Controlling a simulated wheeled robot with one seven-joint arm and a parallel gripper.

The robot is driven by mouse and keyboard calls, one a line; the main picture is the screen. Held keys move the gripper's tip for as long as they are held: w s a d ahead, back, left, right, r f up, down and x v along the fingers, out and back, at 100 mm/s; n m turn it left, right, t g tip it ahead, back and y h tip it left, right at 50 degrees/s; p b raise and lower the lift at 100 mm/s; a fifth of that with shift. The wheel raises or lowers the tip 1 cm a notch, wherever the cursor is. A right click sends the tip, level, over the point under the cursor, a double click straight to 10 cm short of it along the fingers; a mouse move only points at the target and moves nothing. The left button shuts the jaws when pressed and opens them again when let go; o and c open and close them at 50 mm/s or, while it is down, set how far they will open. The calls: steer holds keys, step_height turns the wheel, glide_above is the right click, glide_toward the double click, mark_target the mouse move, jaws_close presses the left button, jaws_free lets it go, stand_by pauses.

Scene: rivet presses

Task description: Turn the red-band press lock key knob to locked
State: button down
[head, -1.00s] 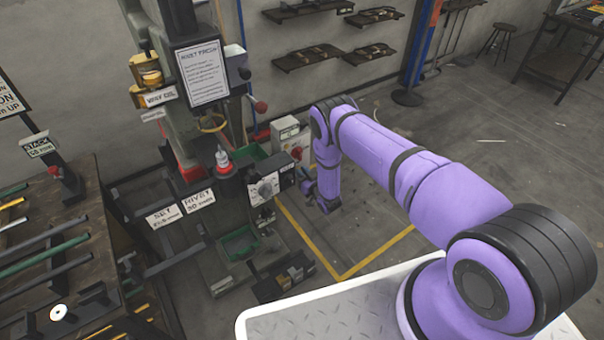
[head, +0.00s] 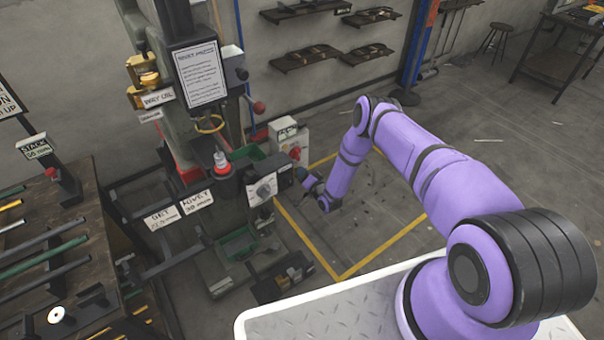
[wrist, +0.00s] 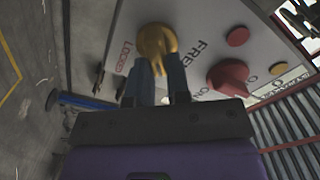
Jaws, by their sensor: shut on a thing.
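The lock key knob (wrist: 157,40) is gold and round-headed in the wrist view. It stands on a pale panel (wrist: 200,50) printed with LOCKED in red on its left and FREE in dark letters on its right. My gripper (wrist: 159,80) is shut on the knob's lower part, one dark finger on each side. Which way the knob points is not clear. In the head view my gripper (head: 306,178) is beside the right side of the press (head: 200,130); the knob cannot be made out there.
In the wrist view a larger red knob (wrist: 228,78) and a red button (wrist: 238,37) sit close right of my fingers. Open floor (head: 350,235) with yellow lines lies in front.

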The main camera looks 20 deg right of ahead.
steer(key=shift+d+f+m, duration=0.1)
steer(key=shift+f+m, duration=0.1)
steer(key=shift+m, duration=1.05)
steer(key=shift+d+f+m, duration=0.1)
steer(key=shift+f+m, duration=0.05)
steer(key=shift+m, duration=1.15)
steer(key=shift+f+m, duration=0.2)
steer(key=shift+m, duration=1.05)
steer(key=c, duration=1.1)
jaws_free()
steer(key=v, duration=1.1)
steer(key=shift+w, duration=0.1)
